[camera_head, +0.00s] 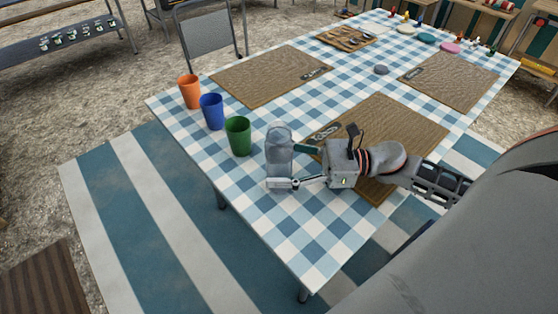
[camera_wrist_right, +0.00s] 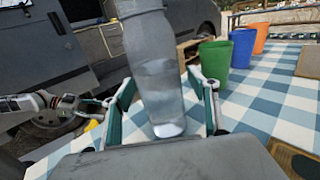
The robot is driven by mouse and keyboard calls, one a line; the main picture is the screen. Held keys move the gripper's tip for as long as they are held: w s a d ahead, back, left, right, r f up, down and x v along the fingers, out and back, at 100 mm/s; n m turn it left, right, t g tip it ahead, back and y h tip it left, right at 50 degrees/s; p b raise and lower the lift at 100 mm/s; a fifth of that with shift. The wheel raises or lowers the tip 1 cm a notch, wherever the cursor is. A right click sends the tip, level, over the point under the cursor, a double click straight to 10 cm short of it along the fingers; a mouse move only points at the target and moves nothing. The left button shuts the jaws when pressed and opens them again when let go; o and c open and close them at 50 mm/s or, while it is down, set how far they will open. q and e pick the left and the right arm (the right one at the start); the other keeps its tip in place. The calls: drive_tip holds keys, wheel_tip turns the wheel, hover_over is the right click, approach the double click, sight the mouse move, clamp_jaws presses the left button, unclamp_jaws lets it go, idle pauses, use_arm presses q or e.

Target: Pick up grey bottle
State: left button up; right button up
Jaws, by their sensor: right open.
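The grey bottle (camera_head: 279,148) stands upright on the checked tablecloth, near the table's front edge and to the right of the green cup. My right gripper (camera_head: 292,166) is open, low over the table, with its fingers reaching to either side of the bottle. In the right wrist view the bottle (camera_wrist_right: 152,75) stands between the two open fingers (camera_wrist_right: 164,108), closer to the left finger; I cannot tell whether either touches it. What looks like my left gripper (camera_wrist_right: 92,108) shows small at the left of that view, its opening unclear.
A green cup (camera_head: 238,136), a blue cup (camera_head: 212,112) and an orange cup (camera_head: 189,91) stand in a row left of the bottle. The cloth in front of the bottle is bare.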

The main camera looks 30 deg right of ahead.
drive_tip(key=c, duration=1.5)
drive_tip(key=shift+r, duration=0.2)
